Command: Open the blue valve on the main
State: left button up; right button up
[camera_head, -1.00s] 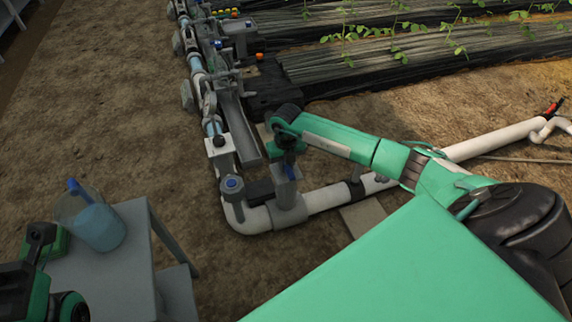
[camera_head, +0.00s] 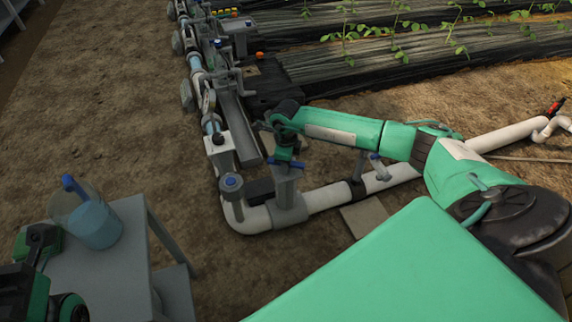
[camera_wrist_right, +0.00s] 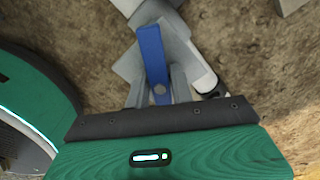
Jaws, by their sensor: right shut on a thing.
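The blue valve handle (camera_head: 288,164) sits on top of a grey valve body (camera_head: 288,190) on the white main pipe (camera_head: 325,198). My right gripper (camera_head: 284,150) is over the valve, reaching in from the right, and is shut on the blue handle. In the right wrist view the blue handle (camera_wrist_right: 152,62) runs lengthwise between the two grey fingers (camera_wrist_right: 155,92), with its pivot near the palm. My left gripper (camera_head: 40,243) is partly in view at the lower left, by the small table. Its jaw opening cannot be made out.
A grey table (camera_head: 128,237) with a translucent jug (camera_head: 92,222) stands at the left. A grey capped fitting (camera_head: 232,185) is close left of the valve. A line of filters and fittings (camera_head: 205,85) runs to the back. Bare soil lies between table and pipe.

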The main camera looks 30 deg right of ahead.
jog(key=n, duration=0.3)
jog(key=shift+s+f+n+b, duration=0.15)
jog(key=shift+f+n+b, duration=0.15)
jog(key=shift+n+b, duration=0.1)
jog(key=n, duration=0.4)
jog(key=shift+d, duration=0.1)
jog(key=o, duration=1)
jog(key=shift+o, duration=0.2)
jog(key=shift+s, duration=0.1)
jog(key=r+p, duration=0.3)
jog(key=r, duration=0.2)
jog(key=r+p, duration=0.4)
jog(key=r, duration=0.1)
jog(key=shift+w+r, duration=0.2)
jog(key=shift+r, duration=0.1)
jog(key=shift+f, duration=0.1)
